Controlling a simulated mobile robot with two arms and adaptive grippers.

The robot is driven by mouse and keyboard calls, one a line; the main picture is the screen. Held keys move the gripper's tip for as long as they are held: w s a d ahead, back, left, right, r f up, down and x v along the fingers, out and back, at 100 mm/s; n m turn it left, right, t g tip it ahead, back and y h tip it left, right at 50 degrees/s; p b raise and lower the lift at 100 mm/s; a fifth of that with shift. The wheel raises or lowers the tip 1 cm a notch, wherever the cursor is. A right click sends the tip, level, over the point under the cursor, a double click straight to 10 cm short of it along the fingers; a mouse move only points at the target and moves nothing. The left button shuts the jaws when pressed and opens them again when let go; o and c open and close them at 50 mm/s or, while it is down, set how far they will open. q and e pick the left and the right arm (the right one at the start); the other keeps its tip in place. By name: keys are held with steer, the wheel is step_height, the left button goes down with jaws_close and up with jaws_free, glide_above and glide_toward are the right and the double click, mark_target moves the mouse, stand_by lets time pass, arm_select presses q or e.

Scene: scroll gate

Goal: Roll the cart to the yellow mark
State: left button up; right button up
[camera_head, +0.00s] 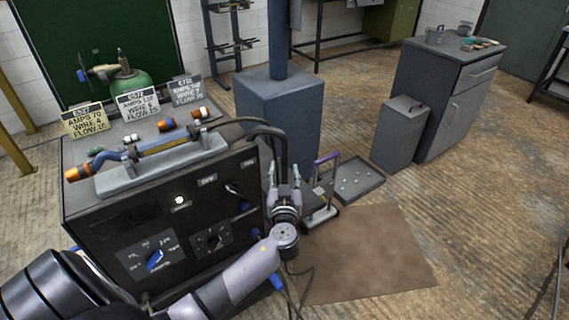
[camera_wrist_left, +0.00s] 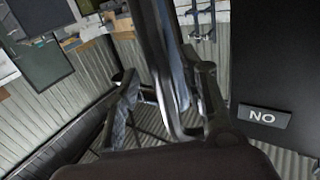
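The cart appears to be the large black welding machine (camera_head: 190,225) with dials, at the left of the head view. A dark bar or hose (camera_head: 281,147) curves from its top and down its right side. My left gripper (camera_head: 284,172) is at that side, its fingers apart with the dark bar between them. The left wrist view also shows the bar (camera_wrist_left: 165,70) between spread fingers; firm contact does not show. No yellow floor mark can be made out. My right gripper is not in view.
A brown mat (camera_head: 370,255) lies on the floor to the right. A shallow grey tray (camera_head: 350,195), a blue-grey column base (camera_head: 278,110), a small grey box (camera_head: 400,135) and a cabinet (camera_head: 448,100) stand beyond.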

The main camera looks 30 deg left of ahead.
arm_select(q)
steer(key=shift+x, duration=1.3)
steer(key=shift+c, duration=0.4)
jaws_close()
